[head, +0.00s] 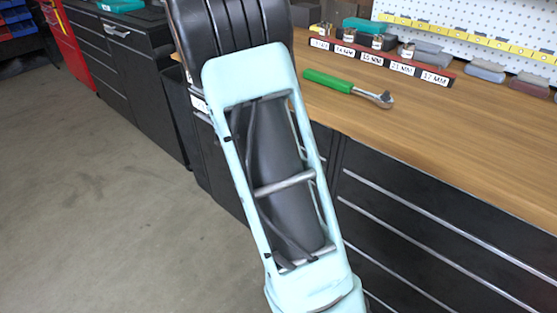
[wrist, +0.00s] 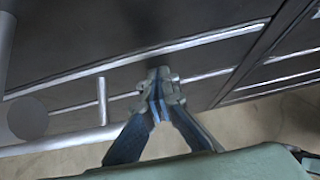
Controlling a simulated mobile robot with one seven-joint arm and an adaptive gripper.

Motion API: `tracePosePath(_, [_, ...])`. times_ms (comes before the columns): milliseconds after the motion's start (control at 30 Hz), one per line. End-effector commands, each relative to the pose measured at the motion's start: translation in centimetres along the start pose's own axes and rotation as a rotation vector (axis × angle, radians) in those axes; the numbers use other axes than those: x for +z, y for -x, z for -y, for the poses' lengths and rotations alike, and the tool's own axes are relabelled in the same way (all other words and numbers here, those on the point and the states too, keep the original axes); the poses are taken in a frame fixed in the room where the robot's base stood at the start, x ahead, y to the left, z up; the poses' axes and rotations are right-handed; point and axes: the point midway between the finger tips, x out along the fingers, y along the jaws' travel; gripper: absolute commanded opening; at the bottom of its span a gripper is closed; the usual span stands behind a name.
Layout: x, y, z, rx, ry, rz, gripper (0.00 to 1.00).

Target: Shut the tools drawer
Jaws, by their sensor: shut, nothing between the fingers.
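My gripper (wrist: 158,78) is shut and empty in the wrist view. Its fingertips point at a dark drawer front (wrist: 130,80) with bright metal strips along it. They look very near or touching; I cannot tell which. In the head view my own arm covers the middle and hides the gripper and the spot it reaches. Dark drawers (head: 440,225) with long silver strips line the bench at the right and look flush. I cannot tell which drawer is the tools drawer, or how far out it stands.
The wooden worktop (head: 470,130) holds a green-handled ratchet (head: 345,84) and a labelled socket rack (head: 380,62). More black cabinets (head: 130,65) and a red one (head: 72,45) stand at the left. Grey floor (head: 90,200) is clear. A grey bar (wrist: 60,141) crosses the wrist view's lower left.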

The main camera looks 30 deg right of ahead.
Motion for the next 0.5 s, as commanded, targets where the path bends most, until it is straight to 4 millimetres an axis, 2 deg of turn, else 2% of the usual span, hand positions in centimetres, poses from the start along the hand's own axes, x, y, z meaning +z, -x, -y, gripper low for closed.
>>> tracePosePath(500, [0.88, -0.41, 0.03, -0.001, -0.004, 0.008, 0.00])
